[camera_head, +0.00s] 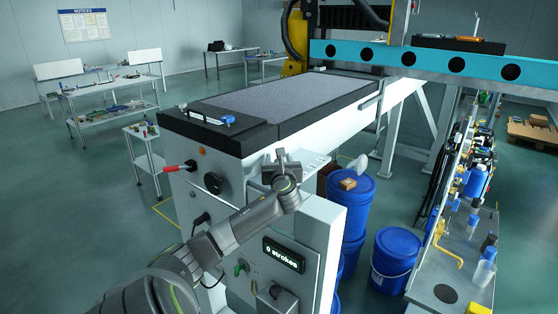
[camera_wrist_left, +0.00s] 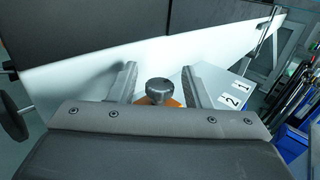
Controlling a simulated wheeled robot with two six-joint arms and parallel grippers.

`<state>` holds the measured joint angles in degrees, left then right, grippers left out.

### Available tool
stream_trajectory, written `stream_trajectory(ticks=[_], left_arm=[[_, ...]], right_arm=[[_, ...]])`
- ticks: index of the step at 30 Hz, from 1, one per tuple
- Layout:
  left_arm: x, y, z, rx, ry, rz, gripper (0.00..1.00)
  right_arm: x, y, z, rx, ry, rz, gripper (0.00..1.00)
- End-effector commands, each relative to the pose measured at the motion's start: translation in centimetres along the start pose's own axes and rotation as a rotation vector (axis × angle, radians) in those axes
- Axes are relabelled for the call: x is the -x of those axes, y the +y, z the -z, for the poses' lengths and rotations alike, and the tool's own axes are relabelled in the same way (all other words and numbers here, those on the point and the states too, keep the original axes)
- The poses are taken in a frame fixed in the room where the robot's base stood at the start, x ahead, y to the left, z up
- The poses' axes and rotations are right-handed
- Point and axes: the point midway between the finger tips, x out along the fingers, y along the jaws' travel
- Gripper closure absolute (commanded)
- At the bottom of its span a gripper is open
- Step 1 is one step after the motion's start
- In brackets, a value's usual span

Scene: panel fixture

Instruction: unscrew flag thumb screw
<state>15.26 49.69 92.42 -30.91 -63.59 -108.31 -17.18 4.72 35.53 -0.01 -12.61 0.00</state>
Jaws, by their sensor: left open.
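The thumb screw (camera_wrist_left: 159,91) shows in the left wrist view as a round grey knob above a small orange piece (camera_wrist_left: 173,103). My left gripper (camera_wrist_left: 160,72) is open. Its two fingers stand apart on either side of the knob, with a visible gap on each side. In the head view my left gripper (camera_head: 281,163) is at the front corner of the white machine (camera_head: 240,185), beside a light ledge. The knob and orange piece cannot be made out there. My right gripper is not in view.
A display reading "0 strokes" (camera_head: 284,255) is on the panel below my arm. A black knob (camera_head: 213,183) and red-handled lever (camera_head: 180,168) stick out at the left. Blue barrels (camera_head: 349,205) stand to the right. A plate marked 1 and 2 (camera_wrist_left: 236,93) lies beside the fingers.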

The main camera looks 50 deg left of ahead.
Motion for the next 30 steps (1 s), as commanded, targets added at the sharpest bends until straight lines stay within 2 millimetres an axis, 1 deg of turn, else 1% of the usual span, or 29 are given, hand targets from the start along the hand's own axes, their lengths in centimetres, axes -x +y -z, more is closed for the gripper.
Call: stream_trajectory(ticks=[1,9,11,14,17,24,30], left_arm=[[0.0,0.0,0.0,0.000,0.000,0.000,0.57],[0.0,0.0,0.0,0.000,0.000,0.000,0.93],[0.0,0.0,0.0,0.000,0.000,0.000,0.99],[0.0,0.0,0.0,0.001,0.000,-0.009,0.99],[0.0,-0.1,-0.1,0.005,0.001,-0.060,0.99],[0.0,-0.1,-0.1,0.004,0.003,-0.294,0.99],[0.0,0.0,-0.1,0.000,0.000,-0.396,0.99]], right_arm=[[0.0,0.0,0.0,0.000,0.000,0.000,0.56],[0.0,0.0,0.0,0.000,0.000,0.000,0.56],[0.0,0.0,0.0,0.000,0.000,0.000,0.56],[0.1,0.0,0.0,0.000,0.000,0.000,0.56],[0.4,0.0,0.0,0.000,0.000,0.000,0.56],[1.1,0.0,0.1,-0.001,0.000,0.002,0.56],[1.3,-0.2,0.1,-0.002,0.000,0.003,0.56]])
